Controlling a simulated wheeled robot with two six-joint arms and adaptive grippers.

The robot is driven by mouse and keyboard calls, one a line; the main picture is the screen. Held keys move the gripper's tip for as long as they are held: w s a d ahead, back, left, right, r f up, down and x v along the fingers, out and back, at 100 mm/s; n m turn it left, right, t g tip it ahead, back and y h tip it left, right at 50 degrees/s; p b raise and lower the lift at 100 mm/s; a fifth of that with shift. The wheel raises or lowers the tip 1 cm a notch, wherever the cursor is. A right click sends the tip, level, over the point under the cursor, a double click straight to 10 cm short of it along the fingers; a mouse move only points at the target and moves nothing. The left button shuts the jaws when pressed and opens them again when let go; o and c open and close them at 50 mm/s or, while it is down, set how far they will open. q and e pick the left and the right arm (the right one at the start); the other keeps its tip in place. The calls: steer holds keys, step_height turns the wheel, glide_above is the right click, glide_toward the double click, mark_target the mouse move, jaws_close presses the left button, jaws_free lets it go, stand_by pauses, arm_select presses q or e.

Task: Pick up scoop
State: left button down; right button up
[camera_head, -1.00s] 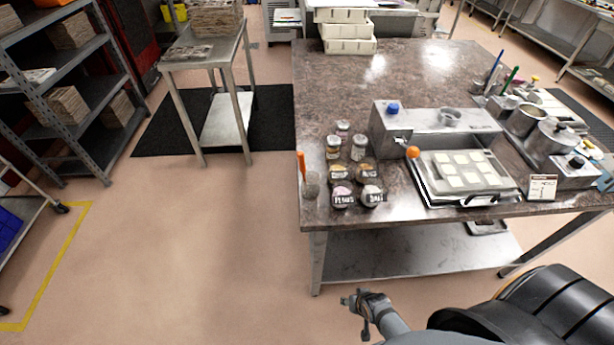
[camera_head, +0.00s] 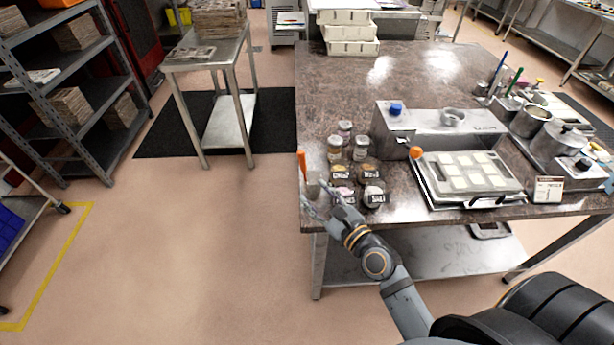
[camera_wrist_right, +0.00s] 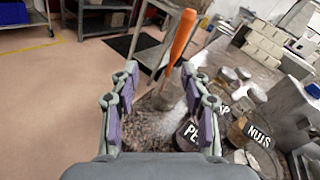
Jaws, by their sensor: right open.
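The scoop stands at the near left corner of the brown table, its orange handle (camera_head: 303,166) pointing up. In the right wrist view, the orange handle (camera_wrist_right: 181,36) rises beyond the fingers, slightly right of centre, with a greyish lower part (camera_wrist_right: 166,92) below it. My right gripper (camera_head: 325,190) is at the table's near left corner, close to the scoop. It is open and empty; in the wrist view its fingers (camera_wrist_right: 158,85) stand apart, the scoop's lower part showing between them and beyond. My left gripper is not in view.
Several labelled jars stand just right of the scoop, including a NUTS jar (camera_wrist_right: 247,130) close to the right finger. A mould tray (camera_head: 465,175) and a metal unit (camera_head: 430,120) stand farther right.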

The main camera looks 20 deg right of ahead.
mark_target(304, 164)
steer(key=w+m, duration=0.1)
steer(key=w+r+m, duration=0.1)
steer(key=w, duration=0.1)
steer(key=w+r+m+t+h+p, duration=0.1)
steer(key=w+m, duration=0.1)
steer(key=shift+w+d, duration=0.1)
steer(key=shift+d, duration=0.25)
steer(key=shift+w+f, duration=0.15)
steer(key=shift+w, duration=0.2)
steer(key=shift+w+a, duration=0.1)
steer(key=shift+w, duration=0.15)
steer(key=w, duration=0.4)
steer(key=shift+a, duration=0.35)
steer(key=shift+w+a, duration=0.1)
steer(key=shift+w, duration=0.2)
steer(key=shift+s, duration=0.15)
steer(key=shift+c, duration=1)
jaws_close()
